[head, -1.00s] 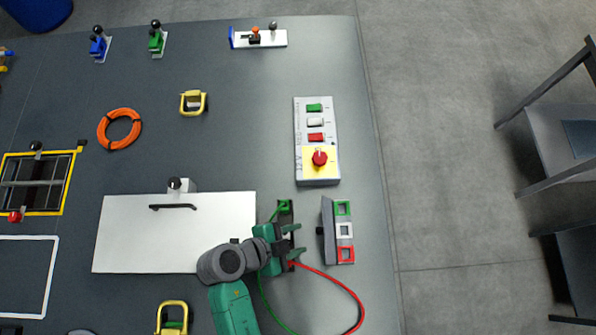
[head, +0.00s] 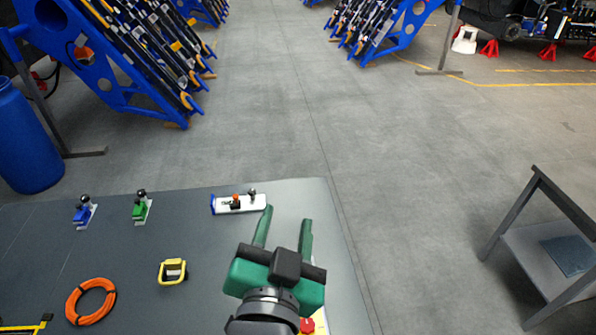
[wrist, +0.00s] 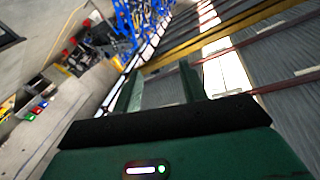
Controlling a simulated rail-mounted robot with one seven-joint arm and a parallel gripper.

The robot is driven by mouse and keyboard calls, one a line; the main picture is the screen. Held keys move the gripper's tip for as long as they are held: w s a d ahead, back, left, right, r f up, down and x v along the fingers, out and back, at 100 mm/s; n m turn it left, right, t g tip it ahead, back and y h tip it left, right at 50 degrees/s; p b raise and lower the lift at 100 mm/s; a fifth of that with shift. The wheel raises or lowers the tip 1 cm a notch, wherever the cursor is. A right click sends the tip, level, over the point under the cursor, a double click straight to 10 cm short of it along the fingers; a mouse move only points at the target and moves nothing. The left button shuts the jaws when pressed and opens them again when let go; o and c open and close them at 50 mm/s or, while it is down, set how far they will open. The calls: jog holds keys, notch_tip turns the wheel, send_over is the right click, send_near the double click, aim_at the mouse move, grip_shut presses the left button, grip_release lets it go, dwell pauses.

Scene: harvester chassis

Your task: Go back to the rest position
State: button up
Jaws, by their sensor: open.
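My gripper (head: 285,228) is green with a dark wrist. In the head view it is raised above the right part of the dark table, its two fingers pointing away from me. The fingers are apart with nothing between them. In the wrist view the open fingers (wrist: 165,92) also show empty, and that camera looks across the hall toward the walls and ceiling. The arm covers most of the control box, of which a red knob (head: 307,325) and a bit of yellow show beside the wrist.
On the table (head: 120,235) are an orange ring (head: 91,300), a yellow-framed block (head: 173,271), blue (head: 84,212) and green (head: 141,207) lever pieces, and a white plate with small levers (head: 239,204). A blue barrel (head: 25,140) stands left. A grey shelf (head: 550,250) stands right, past open floor.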

jog(key=s+r+n+t+y+p, duration=0.1)
jog(key=s+r+n+t+p, duration=0.1)
jog(key=r, duration=0.9)
jog(key=s+d+r+n+t+p, duration=0.1)
jog(key=s+r+t+p, duration=0.2)
jog(key=r, duration=0.9)
jog(key=s+r+n+t+y+p, duration=0.1)
jog(key=s+r+n+t+p, duration=0.1)
jog(key=s+r+p, duration=0.2)
notch_tip(320, 180, up, 8)
jog(key=p, duration=0.3)
jog(key=shift+s+d+f+n+y, duration=0.25)
jog(key=shift+s+n+y, duration=0.05)
jog(key=shift+s, duration=0.05)
